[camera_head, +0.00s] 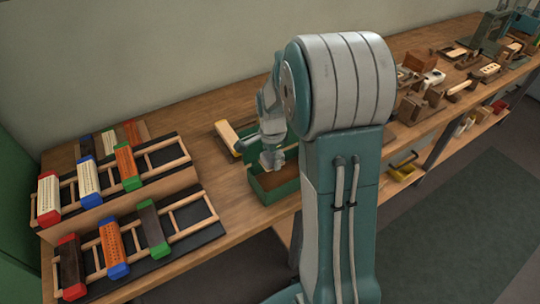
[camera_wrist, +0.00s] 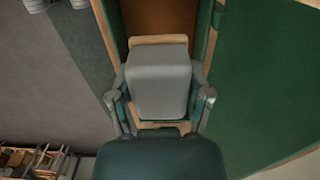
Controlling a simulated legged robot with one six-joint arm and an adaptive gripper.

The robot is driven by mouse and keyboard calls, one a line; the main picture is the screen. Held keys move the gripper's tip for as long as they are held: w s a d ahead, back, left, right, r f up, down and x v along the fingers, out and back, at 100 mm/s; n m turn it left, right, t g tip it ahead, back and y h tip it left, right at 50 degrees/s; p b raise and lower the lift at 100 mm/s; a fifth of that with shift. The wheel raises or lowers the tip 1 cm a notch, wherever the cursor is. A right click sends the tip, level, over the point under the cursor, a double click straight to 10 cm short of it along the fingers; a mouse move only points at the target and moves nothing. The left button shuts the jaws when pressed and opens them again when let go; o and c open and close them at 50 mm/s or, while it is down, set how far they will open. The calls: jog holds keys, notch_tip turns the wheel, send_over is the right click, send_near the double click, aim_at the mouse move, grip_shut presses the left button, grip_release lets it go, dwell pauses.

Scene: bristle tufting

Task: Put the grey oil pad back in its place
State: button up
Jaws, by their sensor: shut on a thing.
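My gripper (camera_wrist: 160,98) is shut on the grey oil pad (camera_wrist: 158,75), with one finger against each side of it in the wrist view. The pad is a grey block with a light wooden edge at its top and bottom in that view. In the head view my gripper (camera_head: 272,160) is at the green open-topped box (camera_head: 287,189) with a brown inside. The pad cannot be made out there, hidden by my gripper and arm. In the wrist view the brown-floored opening (camera_wrist: 160,18) lies beyond the pad. I cannot tell whether the pad touches the floor.
A cream and wood block (camera_head: 228,136) lies left of the green box. Two ladder-like racks (camera_head: 185,215) with brushes in several colours stand at the left. More tools and blocks (camera_head: 445,80) crowd the bench at the right. Bare bench (camera_head: 222,185) shows between racks and box.

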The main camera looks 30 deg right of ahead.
aim_at(264, 167)
jog(key=shift+a+f, duration=0.15)
jog(key=shift+f, duration=0.3)
jog(key=shift+a+f, duration=1)
jog(key=shift+a, duration=0.05)
jog(key=shift+a+f, duration=0.1)
jog(key=shift+f, duration=0.25)
jog(key=d+f, duration=0.1)
jog(key=f, duration=0.2)
jog(key=shift+d, duration=0.35)
jog(key=shift+f, duration=0.3)
jog(key=shift+a+f, duration=0.5)
jog(key=shift+a, duration=0.05)
jog(key=shift+d, duration=0.35)
jog(key=shift+a+f, duration=0.2)
